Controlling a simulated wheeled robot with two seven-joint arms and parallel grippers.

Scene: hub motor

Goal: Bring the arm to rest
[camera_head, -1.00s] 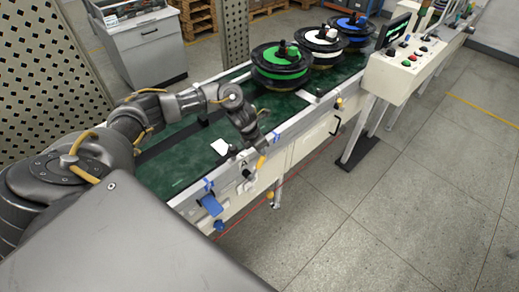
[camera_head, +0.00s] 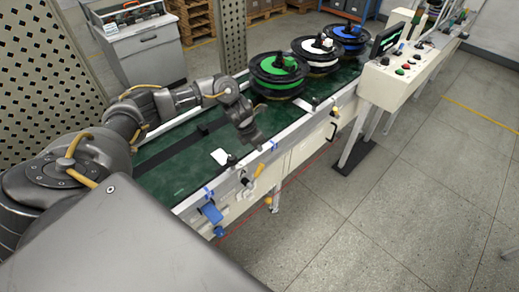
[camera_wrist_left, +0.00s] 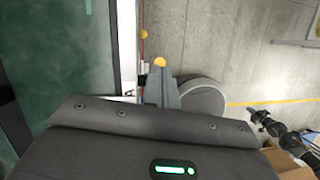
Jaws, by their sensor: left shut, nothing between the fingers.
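My left arm reaches in from the left over the green conveyor belt (camera_head: 180,168). Its gripper (camera_head: 256,143) points down near the belt's front rail and is shut and empty. The belt (camera_wrist_left: 60,45) shows at the left there.
Hub motors in green (camera_head: 278,72), white (camera_head: 318,54) and blue (camera_head: 345,38) stand on the belt's far part. A control box (camera_head: 402,70) stands to the right. A small white piece (camera_head: 219,156) lies on the belt. The floor (camera_head: 420,190) at right is clear.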

